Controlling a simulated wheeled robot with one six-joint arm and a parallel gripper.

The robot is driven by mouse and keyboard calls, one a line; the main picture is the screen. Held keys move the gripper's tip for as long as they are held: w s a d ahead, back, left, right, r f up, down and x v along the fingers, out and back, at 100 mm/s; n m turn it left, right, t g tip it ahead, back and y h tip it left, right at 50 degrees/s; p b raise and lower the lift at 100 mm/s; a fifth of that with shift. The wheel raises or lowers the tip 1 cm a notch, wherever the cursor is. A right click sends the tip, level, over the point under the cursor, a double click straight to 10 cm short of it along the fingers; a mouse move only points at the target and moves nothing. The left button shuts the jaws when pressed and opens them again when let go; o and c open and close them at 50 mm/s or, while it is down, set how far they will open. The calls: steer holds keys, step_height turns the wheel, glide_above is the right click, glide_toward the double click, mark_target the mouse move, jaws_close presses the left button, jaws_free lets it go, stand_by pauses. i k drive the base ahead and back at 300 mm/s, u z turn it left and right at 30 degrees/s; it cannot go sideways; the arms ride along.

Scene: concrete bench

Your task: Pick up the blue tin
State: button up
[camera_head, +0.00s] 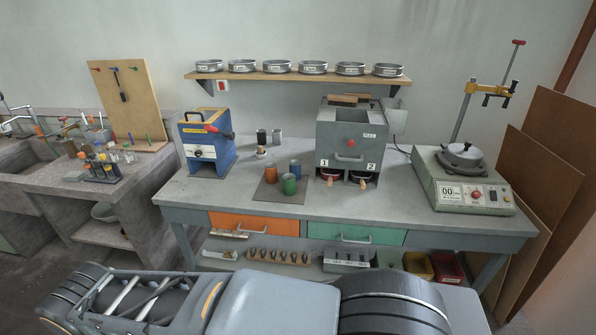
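The blue tin (295,168) stands upright on a grey-brown mat (264,195) on the bench. A green tin (289,185) stands in front of it, and its top edge comes close to the blue tin's lower part. An orange-brown tin (270,173) stands to the left of the blue tin. My grey arm lies across the bottom of the picture, in front of the bench. I see no gripper fingers, and nothing of mine touches the tins.
A grey two-opening box (351,138) stands right of the mat, with small bowls in its openings. A blue machine (207,143) stands to the left. Dark and grey cylinders (277,137) stand behind. A scale-like device (462,185) is at right. The bench front (345,207) is clear.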

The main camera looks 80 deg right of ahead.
mark_target(295, 170)
steer(key=z, duration=0.85)
steer(key=i, duration=0.9)
steer(key=z, duration=1.2)
steer(key=i, duration=0.65)
